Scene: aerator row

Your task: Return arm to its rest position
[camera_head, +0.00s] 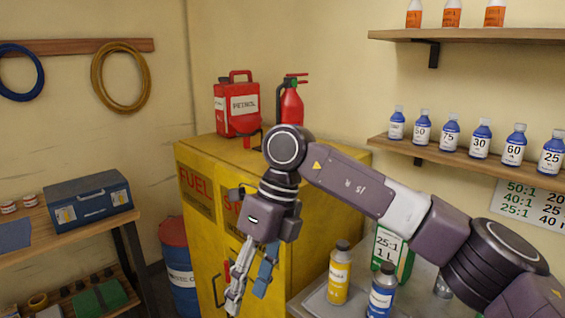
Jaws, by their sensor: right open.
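My right arm comes in from the right and reaches across the middle of the head view. Its gripper (252,272) hangs down in front of the yellow fuel cabinet (320,215), left of the bench. The fingers point down, stand apart and hold nothing. My left gripper is not in the view.
On the grey bench (314,300) below my arm stand a yellow bottle (339,277), a blue bottle (382,294) and a green-and-white container (387,246). A red petrol can (237,108) and a fire extinguisher (291,105) stand on the cabinet. Shelves (460,158) line the right wall.

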